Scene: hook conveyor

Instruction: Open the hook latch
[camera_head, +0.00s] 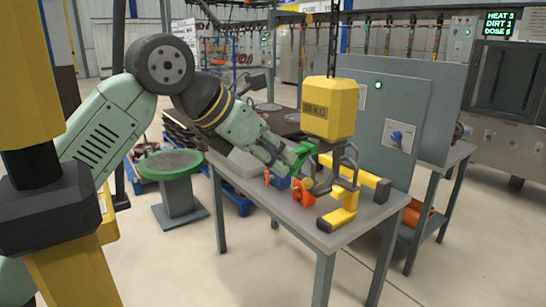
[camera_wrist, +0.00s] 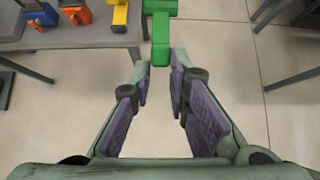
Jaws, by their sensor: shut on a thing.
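A yellow block marked in kilograms (camera_head: 329,107) hangs on a chain above the grey table. A dark grey hook (camera_head: 347,165) hangs below it. A green angular part (camera_head: 302,153) is at my gripper's tip, left of the hook, and I cannot tell whether it is joined to the hook or is its latch. In the wrist view, the near end of this green part (camera_wrist: 160,50) sits between my fingertips. My gripper (camera_wrist: 160,75) is shut on it, above the floor in that view. In the head view my gripper (camera_head: 284,162) comes from the left, over the table.
The grey table (camera_head: 256,184) carries a yellow bracket (camera_head: 340,209), an orange tool (camera_head: 300,197) and a blue item (camera_head: 282,183) close below my gripper. A grey panel with a blue knob (camera_head: 397,136) stands behind. A green round stand (camera_head: 172,163) is left of the table.

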